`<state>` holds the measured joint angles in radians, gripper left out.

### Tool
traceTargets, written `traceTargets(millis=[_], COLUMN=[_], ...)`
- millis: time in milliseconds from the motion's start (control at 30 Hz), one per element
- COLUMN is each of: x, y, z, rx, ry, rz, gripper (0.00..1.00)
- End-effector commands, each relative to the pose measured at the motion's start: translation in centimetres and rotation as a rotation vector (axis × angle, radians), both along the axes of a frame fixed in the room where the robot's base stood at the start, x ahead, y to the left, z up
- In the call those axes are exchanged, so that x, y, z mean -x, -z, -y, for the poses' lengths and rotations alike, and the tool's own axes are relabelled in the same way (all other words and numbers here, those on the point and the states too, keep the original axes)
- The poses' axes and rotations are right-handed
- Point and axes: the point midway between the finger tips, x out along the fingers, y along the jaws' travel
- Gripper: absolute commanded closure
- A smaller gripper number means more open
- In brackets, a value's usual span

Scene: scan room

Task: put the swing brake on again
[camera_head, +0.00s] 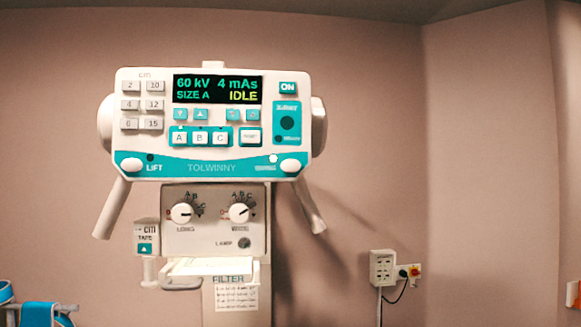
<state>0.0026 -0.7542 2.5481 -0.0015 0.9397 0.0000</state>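The control head (212,125) of the X-ray unit faces me, with the name TOLWINNY on its teal lower band. At the right end of the band is a white oval button (291,166), beside a small label too blurred to read surely; it may be the swing brake control. The small round lamp (273,158) near it looks pale or lit. At the left end is a matching white button (132,165) marked LIFT, with a dark lamp (150,157). The display (217,89) reads 60 kV, 4 mAs, SIZE A, IDLE. My gripper is not in view.
Below the head is a collimator box (213,221) with two knobs, a tray and a FILTER label. Two handles (112,207) slant down at its sides. A wall socket box (383,268) is at the right. Teal-and-grey equipment (40,313) shows at lower left. Nothing visible blocks the head's front.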

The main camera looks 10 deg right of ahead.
Motion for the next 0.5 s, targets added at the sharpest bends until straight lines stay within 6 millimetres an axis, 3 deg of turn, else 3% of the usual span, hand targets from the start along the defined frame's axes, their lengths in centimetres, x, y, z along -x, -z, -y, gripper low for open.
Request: traceTargets(millis=[500], x=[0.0], y=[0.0], z=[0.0], rx=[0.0], ry=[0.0], rz=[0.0], gripper=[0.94])
